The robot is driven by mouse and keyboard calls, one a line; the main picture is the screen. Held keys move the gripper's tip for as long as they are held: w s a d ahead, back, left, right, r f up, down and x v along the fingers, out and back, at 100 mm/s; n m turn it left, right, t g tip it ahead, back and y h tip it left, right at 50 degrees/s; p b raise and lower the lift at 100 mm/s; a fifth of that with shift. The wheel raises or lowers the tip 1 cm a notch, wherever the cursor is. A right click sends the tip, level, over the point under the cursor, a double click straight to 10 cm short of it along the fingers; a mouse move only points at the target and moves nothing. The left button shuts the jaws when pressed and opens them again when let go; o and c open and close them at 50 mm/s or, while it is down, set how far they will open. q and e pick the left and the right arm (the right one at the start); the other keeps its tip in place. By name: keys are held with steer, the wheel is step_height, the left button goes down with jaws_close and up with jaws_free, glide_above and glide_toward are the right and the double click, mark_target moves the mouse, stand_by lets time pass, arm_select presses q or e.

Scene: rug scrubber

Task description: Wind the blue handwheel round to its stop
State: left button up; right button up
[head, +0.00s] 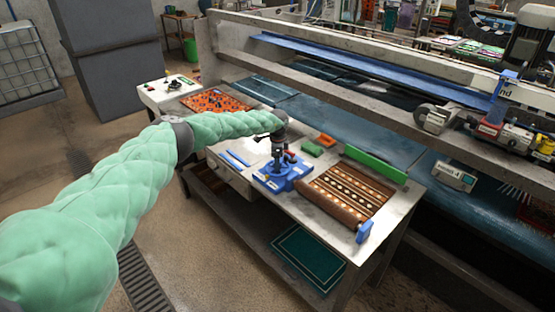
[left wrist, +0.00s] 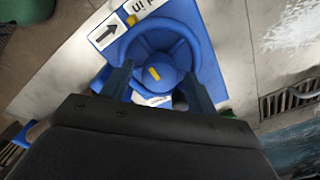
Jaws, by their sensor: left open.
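The blue handwheel (left wrist: 157,62) fills the upper middle of the left wrist view. It has a domed hub with a small yellow mark. It sits on a blue base plate (left wrist: 207,72), with a white label bearing a black arrow (left wrist: 106,32) beside it. My left gripper (left wrist: 160,85) is open, its two fingers apart on either side of the hub. Whether they touch the wheel I cannot tell. In the head view my left gripper (head: 279,158) points down over the blue base (head: 287,179) and hides much of the wheel. My right gripper is not in view.
On the table (head: 232,171), a brown patterned rug (head: 348,193) lies right of the base, with a green bar (head: 376,165) behind it. Blue strips (head: 238,158) lie left. A long machine beam (head: 330,94) runs behind.

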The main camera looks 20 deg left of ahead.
arm_select(q)
steer(key=c, duration=1)
